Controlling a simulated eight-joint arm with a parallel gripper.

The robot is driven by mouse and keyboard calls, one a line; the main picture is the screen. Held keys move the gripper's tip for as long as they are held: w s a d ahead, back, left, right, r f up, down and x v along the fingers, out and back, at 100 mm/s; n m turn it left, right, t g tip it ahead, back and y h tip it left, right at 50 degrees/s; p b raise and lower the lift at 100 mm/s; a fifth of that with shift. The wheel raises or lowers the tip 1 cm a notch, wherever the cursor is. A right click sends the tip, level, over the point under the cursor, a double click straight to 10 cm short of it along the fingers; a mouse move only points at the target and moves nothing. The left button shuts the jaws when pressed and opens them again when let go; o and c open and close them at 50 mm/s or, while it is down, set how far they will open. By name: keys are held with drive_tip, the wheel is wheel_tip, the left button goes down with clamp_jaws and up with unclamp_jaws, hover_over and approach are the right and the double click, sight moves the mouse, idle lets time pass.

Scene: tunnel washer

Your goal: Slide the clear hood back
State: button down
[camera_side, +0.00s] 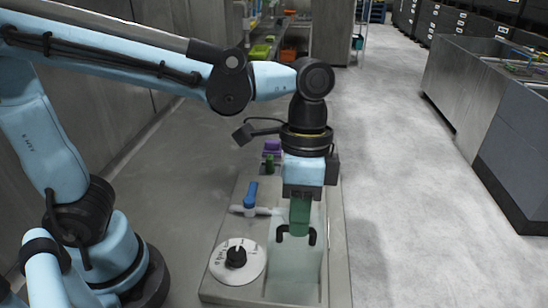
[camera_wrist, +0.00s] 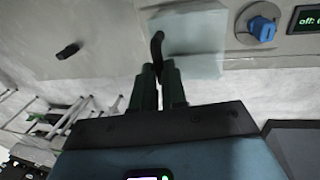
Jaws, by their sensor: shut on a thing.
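The clear hood (camera_side: 295,268) is a pale see-through panel on the right part of the grey washer top. In the wrist view part of the hood (camera_wrist: 195,42) shows as a pale sheet beyond the fingers. Its black handle (camera_side: 312,236) is a short bar with bent ends. My gripper (camera_side: 299,232) points down with green fingers shut on the middle of the handle. In the wrist view the handle (camera_wrist: 157,45) rises from between my fingertips (camera_wrist: 158,72). The fingers hide the middle of the handle.
The washer top also carries a white dial with a black knob (camera_side: 236,257), a blue-handled valve (camera_side: 250,196) and a purple part (camera_side: 272,147). In the wrist view a blue knob (camera_wrist: 262,28) sits beside a small display (camera_wrist: 307,19). Open floor (camera_side: 385,170) lies right.

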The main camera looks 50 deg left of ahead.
drive_tip(key=shift+s+d, duration=1.1)
drive_tip(key=shift+d, duration=0.05)
drive_tip(key=c, duration=1.2)
unclamp_jaws()
drive_tip(key=shift+o, duration=0.2)
drive_tip(key=shift+a, duration=0.1)
drive_tip(key=shift+r, duration=0.15)
wheel_tip(320, 180, up, 12)
drive_tip(key=w+a, duration=0.1)
drive_tip(key=shift+w+a+f, duration=0.2)
drive_tip(key=shift+w+a, duration=0.1)
drive_tip(key=shift+w, duration=0.05)
drive_tip(key=shift+a, duration=0.1)
drive_tip(key=w+a+f+n+t, duration=0.1)
drive_tip(key=a+f+n+t, duration=0.3)
drive_tip(key=a+f, duration=0.2)
drive_tip(key=w+a+f+n+t+y, duration=0.1)
drive_tip(key=a+f+n+t, duration=0.3)
drive_tip(key=a, duration=0.7)
wheel_tip(320, 180, down, 3)
drive_tip(key=shift+w+r+n+t+y, duration=0.1)
drive_tip(key=shift+w+n+t+y, duration=0.3)
drive_tip(key=shift+w, duration=0.3)
